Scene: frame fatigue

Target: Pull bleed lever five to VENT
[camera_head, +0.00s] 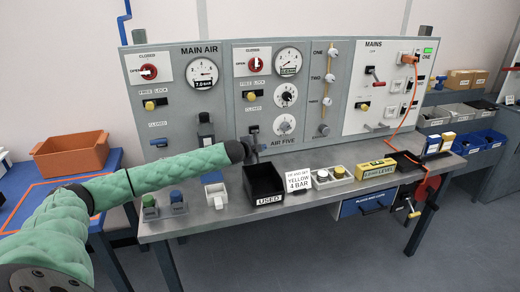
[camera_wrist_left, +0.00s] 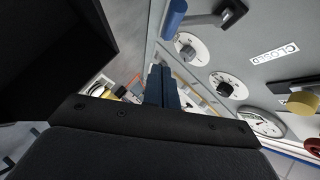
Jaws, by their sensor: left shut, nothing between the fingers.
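Bleed lever five (camera_head: 254,131) is on the AIR FIVE panel, below a CLOSED label. In the left wrist view the lever (camera_wrist_left: 208,20) has a dark pivot, a grey arm and a blue handle end. In the head view my left gripper (camera_head: 248,150) is at the end of the green arm, close in front of the lever's lower part and partly hidden by the dark wrist. In the left wrist view its fingers (camera_wrist_left: 160,88) are together and empty, apart from the blue handle in the picture. I cannot see a VENT label. My right gripper is not in view.
A black USED bin (camera_head: 264,183) stands on the bench just below my left gripper. Dials (camera_head: 285,95) are right of the lever. An orange bin (camera_head: 72,153) is at the left.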

